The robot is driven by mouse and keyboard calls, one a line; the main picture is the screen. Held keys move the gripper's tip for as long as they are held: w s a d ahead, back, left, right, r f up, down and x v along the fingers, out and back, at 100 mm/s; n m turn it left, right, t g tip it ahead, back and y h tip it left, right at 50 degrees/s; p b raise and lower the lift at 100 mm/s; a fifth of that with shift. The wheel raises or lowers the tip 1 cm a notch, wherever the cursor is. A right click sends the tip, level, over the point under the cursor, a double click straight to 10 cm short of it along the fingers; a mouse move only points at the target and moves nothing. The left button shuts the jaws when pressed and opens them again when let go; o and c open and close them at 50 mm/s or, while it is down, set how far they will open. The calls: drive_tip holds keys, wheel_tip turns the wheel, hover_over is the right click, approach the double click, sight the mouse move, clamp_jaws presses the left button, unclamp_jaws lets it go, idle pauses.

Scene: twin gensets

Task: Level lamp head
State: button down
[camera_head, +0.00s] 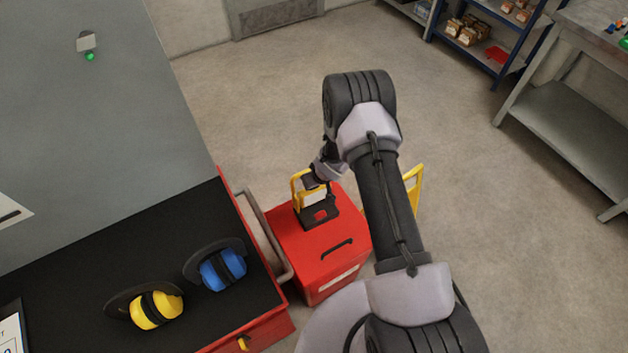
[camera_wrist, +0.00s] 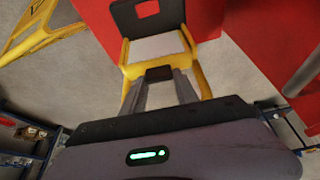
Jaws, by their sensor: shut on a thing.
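A work lamp with a yellow frame (camera_head: 296,189) and a white panel head (camera_head: 316,198) stands on its black base (camera_head: 328,220) on top of a red box. My gripper (camera_head: 312,183) reaches it from above and behind. In the wrist view the white lamp head (camera_wrist: 155,47) lies just beyond my gripper (camera_wrist: 160,76), with the black base (camera_wrist: 140,14) past it. The fingers are shut on the lamp head at its near edge. The fingertips partly hide the grip. I cannot tell the head's exact tilt.
The red box (camera_head: 318,250) stands beside a red cabinet with a black top (camera_head: 70,270) and a grey side rail (camera_head: 265,235). Blue (camera_head: 222,270) and yellow (camera_head: 155,310) ear muffs lie on that top. A yellow stand (camera_head: 415,185) is right of the box. Open floor (camera_head: 250,110) lies beyond.

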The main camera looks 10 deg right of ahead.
drive_tip(key=shift+s, duration=0.1)
drive_tip(key=c, duration=0.9)
unclamp_jaws()
drive_tip(key=p+v, duration=0.4)
drive_tip(key=v, duration=1.3)
drive_tip(key=shift+s+r, duration=0.1)
